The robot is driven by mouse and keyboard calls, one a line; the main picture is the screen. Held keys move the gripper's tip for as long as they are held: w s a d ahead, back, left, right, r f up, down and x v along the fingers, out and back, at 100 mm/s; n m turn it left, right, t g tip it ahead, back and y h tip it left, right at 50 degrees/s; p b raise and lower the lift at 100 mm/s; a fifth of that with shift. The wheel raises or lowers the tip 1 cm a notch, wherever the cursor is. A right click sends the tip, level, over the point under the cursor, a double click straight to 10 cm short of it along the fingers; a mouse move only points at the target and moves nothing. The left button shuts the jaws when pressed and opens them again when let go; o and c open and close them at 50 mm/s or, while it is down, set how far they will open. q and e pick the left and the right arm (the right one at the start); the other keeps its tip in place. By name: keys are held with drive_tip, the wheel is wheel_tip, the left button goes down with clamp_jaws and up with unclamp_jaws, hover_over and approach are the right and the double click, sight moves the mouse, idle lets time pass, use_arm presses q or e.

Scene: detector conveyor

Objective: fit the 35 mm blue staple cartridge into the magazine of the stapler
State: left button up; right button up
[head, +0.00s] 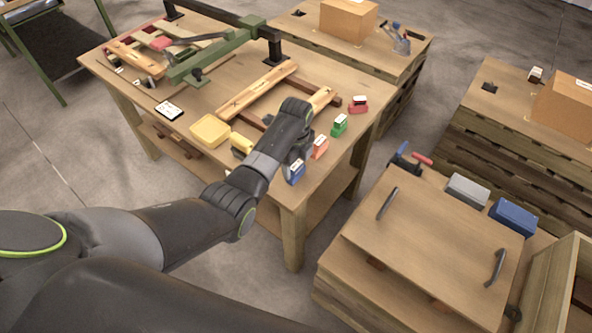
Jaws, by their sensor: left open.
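A blue block with a white label (294,173), which looks like the blue staple cartridge, stands near the front right edge of the workbench (325,185). My left gripper (296,157) is just above and behind it, pointing down. It is open, its fingers are small and partly hidden by my wrist, and I cannot tell whether they touch the block. No stapler can be made out for certain. A red-handled tool (419,158) lies at the crate's back edge, and a grey-blue tool (398,40) stands on the far pallet. My right gripper is not in view.
Orange (320,149), green (339,126) and red (357,106) labelled blocks line the bench's right side. A yellow tray (210,132), a yellow block (241,144), wooden bars (258,90) and a green clamp arm (215,56) also occupy the bench.

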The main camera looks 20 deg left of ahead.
use_arm(q)
drive_tip(key=c, duration=1.1)
